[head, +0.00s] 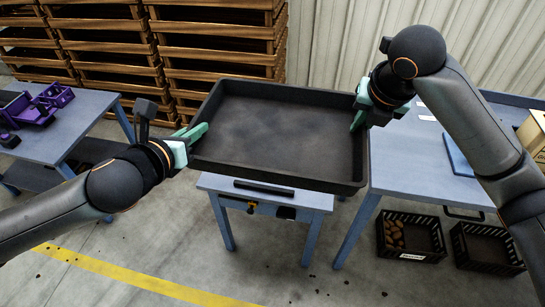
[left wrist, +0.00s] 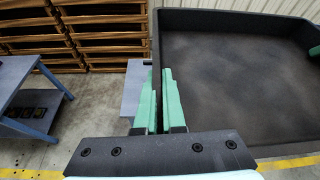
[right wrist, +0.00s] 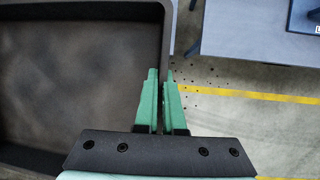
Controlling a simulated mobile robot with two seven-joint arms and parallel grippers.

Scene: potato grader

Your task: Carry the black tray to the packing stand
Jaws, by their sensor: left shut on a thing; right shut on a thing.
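The black tray (head: 285,125) is a wide, shallow, empty box with dusty marks on its floor. It is held above a small blue table, and I cannot tell whether it touches anything below. My left gripper (head: 190,136) is shut on the tray's left wall; the left wrist view shows its green fingers (left wrist: 159,100) on either side of that wall. My right gripper (head: 361,108) is shut on the tray's right wall, with its green fingers (right wrist: 161,100) astride it in the right wrist view. I cannot tell for sure which table is the packing stand.
The small blue table (head: 266,198) stands under the tray's front. A blue table (head: 60,137) with purple bins (head: 38,107) is at left. A larger blue table (head: 420,165) is at right, with black crates (head: 411,237) on the floor below. Wooden crates (head: 215,45) are stacked behind.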

